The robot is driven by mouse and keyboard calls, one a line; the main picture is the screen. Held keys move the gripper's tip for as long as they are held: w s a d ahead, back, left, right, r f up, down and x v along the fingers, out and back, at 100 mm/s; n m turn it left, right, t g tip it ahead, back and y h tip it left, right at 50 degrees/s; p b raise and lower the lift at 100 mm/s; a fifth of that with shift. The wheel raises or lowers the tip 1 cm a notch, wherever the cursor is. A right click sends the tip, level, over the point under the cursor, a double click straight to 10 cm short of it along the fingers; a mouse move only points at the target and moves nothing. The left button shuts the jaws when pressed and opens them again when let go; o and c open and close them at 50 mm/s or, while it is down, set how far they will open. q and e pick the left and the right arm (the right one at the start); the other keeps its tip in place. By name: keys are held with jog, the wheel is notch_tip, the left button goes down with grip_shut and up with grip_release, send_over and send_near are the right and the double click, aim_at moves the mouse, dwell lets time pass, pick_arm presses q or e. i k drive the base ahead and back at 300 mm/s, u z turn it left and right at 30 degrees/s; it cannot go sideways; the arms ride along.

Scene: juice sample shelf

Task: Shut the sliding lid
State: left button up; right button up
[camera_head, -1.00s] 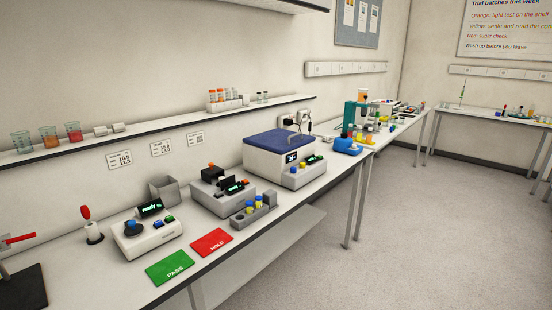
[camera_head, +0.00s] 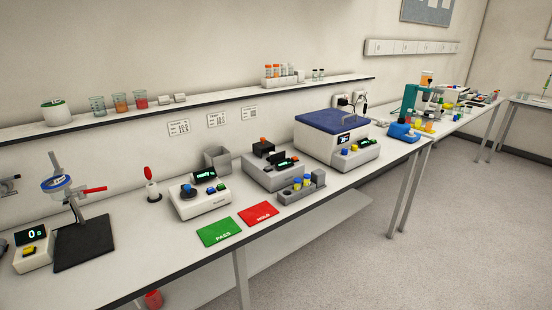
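Neither gripper shows in the head view. No part is clearly marked as a sliding lid. A grey instrument (camera_head: 272,177) on the bench has a black block (camera_head: 263,149) on top with an orange-red cap, and a green-lit display. At this size I cannot tell whether the black block is a lid, or whether it is open or shut. Left of it is a smaller white instrument (camera_head: 205,205) with a blue-topped dark knob and a lit display. Behind to the right is a white box-shaped machine (camera_head: 325,147) with a blue top that looks closed.
Green PASS (camera_head: 219,232) and red HOLD (camera_head: 259,214) mats lie near the front edge. A grey rack (camera_head: 302,190) holds coloured-capped vials. A stand on a black plate (camera_head: 83,245) and a timer (camera_head: 33,252) are left. A wall shelf (camera_head: 200,106) carries beakers. Floor at right is clear.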

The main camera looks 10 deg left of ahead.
aim_at(258, 147)
jog(key=u, duration=0.45)
jog(key=k, duration=1.3)
jog(key=u, duration=0.7)
jog(key=i, duration=1.4)
jog(key=z, duration=0.65)
jog(key=i, duration=0.45)
jog(key=z, duration=0.4)
